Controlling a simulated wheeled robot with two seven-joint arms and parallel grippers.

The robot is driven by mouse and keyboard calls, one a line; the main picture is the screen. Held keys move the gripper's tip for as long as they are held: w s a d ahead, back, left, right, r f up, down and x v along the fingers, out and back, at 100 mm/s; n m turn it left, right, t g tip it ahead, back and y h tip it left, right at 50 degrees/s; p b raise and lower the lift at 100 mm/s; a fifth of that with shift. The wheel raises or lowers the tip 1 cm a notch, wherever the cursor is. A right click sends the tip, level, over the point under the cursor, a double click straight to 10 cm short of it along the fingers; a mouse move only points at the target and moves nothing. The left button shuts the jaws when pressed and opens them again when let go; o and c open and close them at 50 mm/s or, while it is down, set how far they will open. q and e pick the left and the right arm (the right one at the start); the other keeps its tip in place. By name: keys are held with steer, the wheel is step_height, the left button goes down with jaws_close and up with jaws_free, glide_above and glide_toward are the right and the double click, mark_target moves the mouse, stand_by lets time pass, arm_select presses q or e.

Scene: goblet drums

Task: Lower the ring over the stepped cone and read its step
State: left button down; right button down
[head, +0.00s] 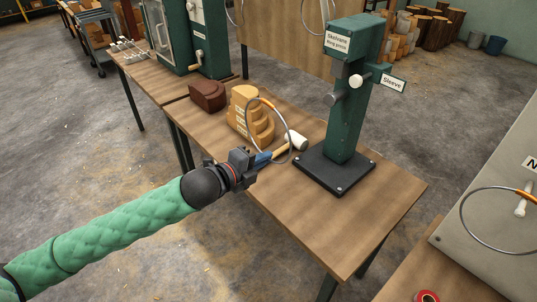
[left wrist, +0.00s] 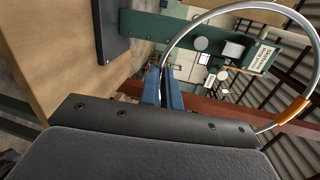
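The stepped cone (head: 242,98), a tan wooden block with number-like marks on its steps, stands on the workbench. A thin silver ring with an orange band (head: 268,103) is upright beside and partly in front of it in the head view. I cannot tell whether the ring encircles any of the cone. My left gripper (head: 264,158), with blue fingers, is at the ring's lower edge. In the left wrist view the fingers (left wrist: 165,88) are close together on the ring (left wrist: 207,17). My right gripper is not in view.
A mallet (head: 297,140) lies by the left gripper. A brown block (head: 208,95) stands behind the cone. Another ring (head: 463,222) hangs on a grey panel. The bench's front right is clear.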

arm_select(q)
steer(key=s+a+r+p, duration=0.5)
steer(key=s+a+r, duration=0.1)
steer(key=a, duration=0.2)
steer(key=shift+s+a, duration=0.2)
steer(key=shift+s, duration=0.1)
stand_by(0.8)
stand_by(0.8)
